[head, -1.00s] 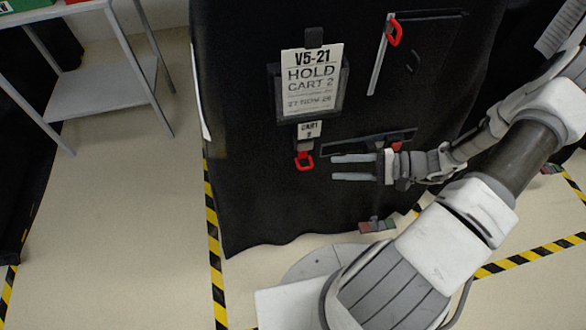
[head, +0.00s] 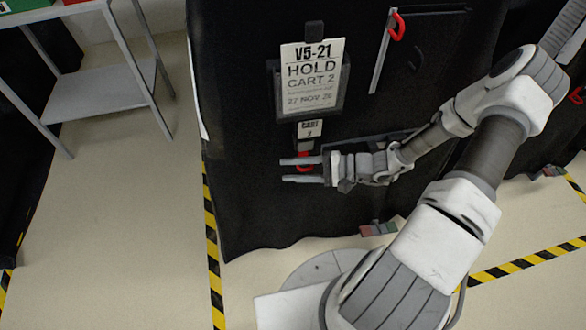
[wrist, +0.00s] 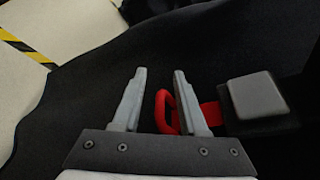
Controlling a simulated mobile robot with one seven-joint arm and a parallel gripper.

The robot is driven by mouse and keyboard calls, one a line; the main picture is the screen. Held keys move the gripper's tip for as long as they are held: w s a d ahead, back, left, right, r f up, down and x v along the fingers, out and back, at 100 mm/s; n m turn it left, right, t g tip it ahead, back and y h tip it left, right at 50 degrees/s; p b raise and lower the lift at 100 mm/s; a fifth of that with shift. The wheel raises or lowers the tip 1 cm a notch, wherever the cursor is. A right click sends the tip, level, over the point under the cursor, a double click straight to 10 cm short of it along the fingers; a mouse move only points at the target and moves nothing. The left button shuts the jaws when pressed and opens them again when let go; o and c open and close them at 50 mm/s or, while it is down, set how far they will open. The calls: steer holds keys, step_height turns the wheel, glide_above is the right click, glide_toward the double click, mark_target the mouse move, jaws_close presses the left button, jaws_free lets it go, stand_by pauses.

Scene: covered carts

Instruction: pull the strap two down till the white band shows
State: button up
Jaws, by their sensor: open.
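The cart (head: 240,190) has a black cover. A white card reading V5-21 HOLD CART 2 (head: 314,80) hangs on it. In the wrist view my gripper (wrist: 160,72) is open. The red loop (wrist: 164,108) shows partly between the fingers, partly behind the right finger. A grey block (wrist: 257,97) on black backing sits right of it. Contact cannot be told.
Another red loop (head: 397,27) hangs higher on the cover, at the right. A grey shelf rack (head: 103,85) stands at the left. Yellow-black floor tape (head: 213,245) runs past the cart.

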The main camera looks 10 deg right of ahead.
jaws_close()
stand_by(1.3)
